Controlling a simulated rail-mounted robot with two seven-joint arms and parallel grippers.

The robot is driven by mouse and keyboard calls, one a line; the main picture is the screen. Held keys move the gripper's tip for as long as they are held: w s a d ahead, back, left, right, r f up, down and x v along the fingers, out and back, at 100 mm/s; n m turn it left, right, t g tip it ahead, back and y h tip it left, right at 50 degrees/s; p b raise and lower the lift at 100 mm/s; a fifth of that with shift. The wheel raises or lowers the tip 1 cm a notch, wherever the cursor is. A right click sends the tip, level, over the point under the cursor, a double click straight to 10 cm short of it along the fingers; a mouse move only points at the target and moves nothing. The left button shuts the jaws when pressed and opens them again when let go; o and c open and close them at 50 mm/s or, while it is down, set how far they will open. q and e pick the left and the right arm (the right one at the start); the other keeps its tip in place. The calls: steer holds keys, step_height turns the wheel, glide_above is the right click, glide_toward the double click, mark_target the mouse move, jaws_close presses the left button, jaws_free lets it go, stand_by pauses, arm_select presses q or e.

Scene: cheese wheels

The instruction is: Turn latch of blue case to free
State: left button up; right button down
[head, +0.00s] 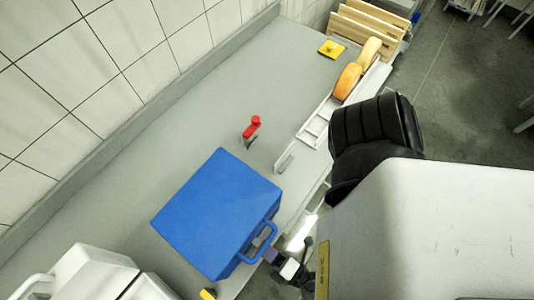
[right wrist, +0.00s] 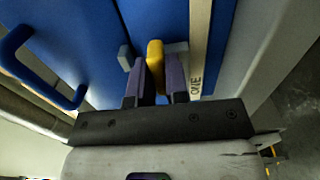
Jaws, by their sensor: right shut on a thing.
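The blue case (head: 215,213) lies shut on the grey counter in the head view, its handle (head: 268,237) towards the counter's front edge. In the right wrist view the case's blue face (right wrist: 92,40) and its handle (right wrist: 30,55) are close. My right gripper (right wrist: 154,72) is shut on the upright yellow latch (right wrist: 155,52), which stands between its fingers. In the head view the right gripper (head: 272,256) is beside the handle, and the latch cannot be made out there. My left gripper is not in view.
A red-handled tool (head: 252,127), a yellow block (head: 331,48), orange cheese wheels (head: 347,81) on a white rack (head: 317,127) and wooden boards (head: 365,35) stand on the counter (head: 203,109). A tiled wall runs along the back. The counter's middle is largely clear.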

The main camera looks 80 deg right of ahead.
steer(key=c, duration=1.1)
jaws_free()
steer(key=b+v, duration=0.3)
steer(key=v, duration=1.1)
